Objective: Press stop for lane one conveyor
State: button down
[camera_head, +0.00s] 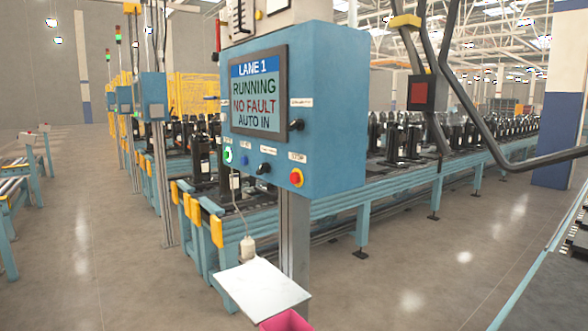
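The lane 1 control box (335,110) is blue and stands on a grey post in the middle of the view. Its screen (259,103) reads LANE 1, RUNNING, NO FAULT, AUTO IN. The lane one conveyor (380,196) runs behind the box and carries black compressors. My gripper is not in view.
A white shelf (262,288) juts out below the box, with a pink bin (286,321) at its front. Yellow-ended conveyor rails (217,231) stand left of the post. A dark curved tube frame (480,130) hangs at right. Grey floor (110,260) is open at left.

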aim_at(295, 178)
jog(key=i, duration=0.55)
jog(key=u, duration=2.7)
